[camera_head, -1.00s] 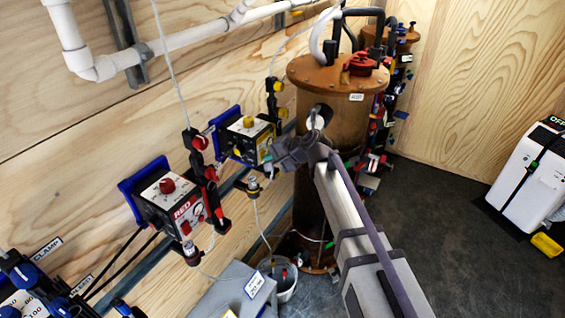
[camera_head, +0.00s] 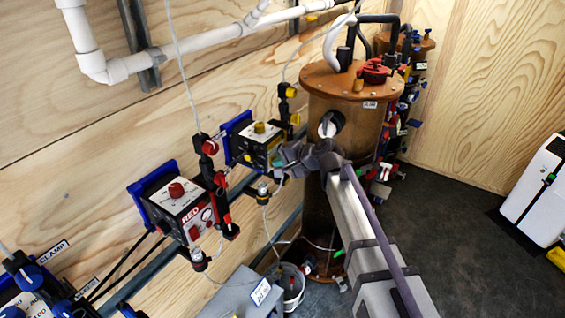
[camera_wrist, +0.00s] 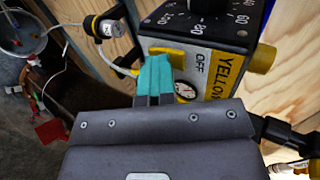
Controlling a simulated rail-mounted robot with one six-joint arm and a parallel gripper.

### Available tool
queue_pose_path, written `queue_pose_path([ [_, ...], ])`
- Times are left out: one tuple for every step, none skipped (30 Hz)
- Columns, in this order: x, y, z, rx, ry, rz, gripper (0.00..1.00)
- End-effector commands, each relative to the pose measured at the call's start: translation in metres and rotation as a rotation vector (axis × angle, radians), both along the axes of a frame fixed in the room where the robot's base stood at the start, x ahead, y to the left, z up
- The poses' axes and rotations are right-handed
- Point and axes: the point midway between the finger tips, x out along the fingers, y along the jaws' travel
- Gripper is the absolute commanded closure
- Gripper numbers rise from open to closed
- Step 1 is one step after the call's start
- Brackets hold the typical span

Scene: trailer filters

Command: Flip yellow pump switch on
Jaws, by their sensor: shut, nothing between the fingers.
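The yellow pump (camera_head: 258,143) is a black-and-white box with a yellow knob (camera_head: 259,127) on top, mounted on the wooden wall in the head view. In the wrist view its front panel (camera_wrist: 222,68) reads "YELLOW" and "OFF", with a small round gauge (camera_wrist: 185,90) below. A yellow strip (camera_wrist: 167,50) shows on the panel's upper left; the switch itself is not clearly seen and may be behind my fingers. My gripper (camera_wrist: 154,75) has teal fingertips, shut and empty, in front of the panel's left part. I cannot tell whether they touch it. It also shows in the head view (camera_head: 277,163).
The red pump (camera_head: 180,205) is on the wall to the left, with black and red fittings (camera_head: 212,175) between. A rusty brown cylinder (camera_head: 345,110) stands right behind my arm. A bucket (camera_head: 290,285) and grey box (camera_head: 240,290) are below.

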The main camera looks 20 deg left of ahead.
Motion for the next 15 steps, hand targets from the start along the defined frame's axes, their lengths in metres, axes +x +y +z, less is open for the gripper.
queue_pose_path([
  [0.0003,0.0032,0.0079,0.007,0.002,0.001,1.0],
  [0.0003,0.0033,0.0094,0.007,0.002,0.001,1.0],
  [0.0003,0.0033,0.0108,0.007,0.002,0.001,1.0],
  [0.0003,0.0034,0.0114,0.007,0.002,0.001,1.0],
  [0.0003,0.0034,0.0116,0.007,0.002,0.001,1.0],
  [0.0003,0.0034,0.0114,0.007,0.002,0.001,1.0],
  [0.0004,0.0035,0.0112,0.007,0.002,0.001,1.0],
  [0.0005,0.0034,0.0108,0.007,0.002,0.001,1.0],
  [0.0005,0.0035,0.0105,0.007,0.002,0.001,1.0],
  [0.0005,0.0035,0.0105,0.007,0.002,0.001,1.0],
  [0.0005,0.0035,0.0105,0.007,0.002,0.001,1.0],
  [0.0005,0.0035,0.0104,0.007,0.002,0.001,1.0],
  [0.0005,0.0035,0.0104,0.007,0.002,0.001,1.0],
  [0.0002,0.003,0.0105,0.007,0.002,0.001,1.0],
  [-0.0003,0.0017,0.0108,0.007,0.002,0.001,1.0],
])
